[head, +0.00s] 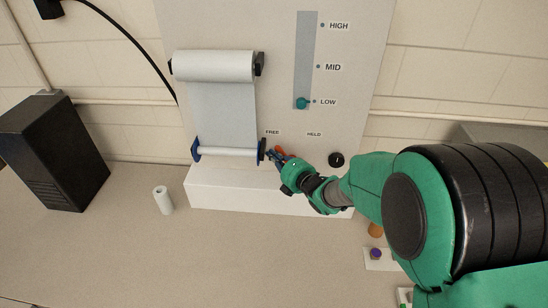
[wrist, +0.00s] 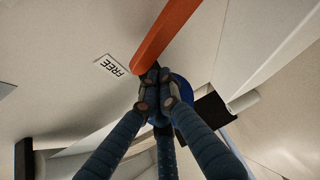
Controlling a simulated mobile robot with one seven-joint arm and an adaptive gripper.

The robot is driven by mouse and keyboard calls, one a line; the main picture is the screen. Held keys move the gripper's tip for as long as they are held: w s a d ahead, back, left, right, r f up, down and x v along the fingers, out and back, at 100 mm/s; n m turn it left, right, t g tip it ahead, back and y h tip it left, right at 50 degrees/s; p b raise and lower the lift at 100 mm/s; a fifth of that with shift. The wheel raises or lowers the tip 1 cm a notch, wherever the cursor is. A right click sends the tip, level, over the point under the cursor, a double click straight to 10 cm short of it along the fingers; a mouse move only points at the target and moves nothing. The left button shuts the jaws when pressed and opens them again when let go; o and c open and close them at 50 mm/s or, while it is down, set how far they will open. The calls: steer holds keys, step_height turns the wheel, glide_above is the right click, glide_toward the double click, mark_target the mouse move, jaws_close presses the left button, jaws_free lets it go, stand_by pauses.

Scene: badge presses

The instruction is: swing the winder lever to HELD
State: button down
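The orange winder lever (wrist: 165,35) runs down from the top edge of the wrist view, and its rounded end lies beside the FREE label (wrist: 112,65). In the head view the lever (head: 280,151) is small and partly hidden, below the FREE label (head: 272,132) and left of the HELD label (head: 314,134). My gripper (wrist: 157,78) has its blue fingers drawn close together, their dark tips right at the lever's end. Whether they grip it is hidden. In the head view my gripper (head: 272,155) is beside the lower roller's right flange.
A film roll (head: 213,66) feeds down to the lower roller (head: 228,151) with blue flanges. A teal slider knob (head: 302,103) sits at LOW. A black knob (head: 336,160) is right of HELD. A white cylinder (head: 163,200) and a black box (head: 55,150) stand left.

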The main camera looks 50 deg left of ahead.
mark_target(277, 148)
steer(key=shift+w+d, duration=0.1)
stand_by(0.3)
steer(key=shift+w+r+m+y+b, duration=0.15)
steer(key=shift+m+y+b, duration=0.15)
steer(key=shift+m+b, duration=0.15)
steer(key=shift+d, duration=0.15)
steer(key=w+b, duration=0.1)
steer(key=b, duration=0.1)
steer(key=d+r+m+y+b, duration=0.1)
steer(key=b, duration=0.1)
steer(key=shift+w+d+r, duration=0.2)
steer(key=shift+w+d, duration=0.1)
steer(key=shift+w, duration=0.05)
steer(key=w+d+m+t+y+b, duration=0.2)
steer(key=w+d+m+y+b, duration=0.2)
steer(key=m, duration=0.3)
steer(key=shift+w+d+r, duration=0.2)
steer(key=shift+d+r, duration=0.05)
steer(key=shift+r, duration=0.1)
steer(key=shift+f, duration=0.1)
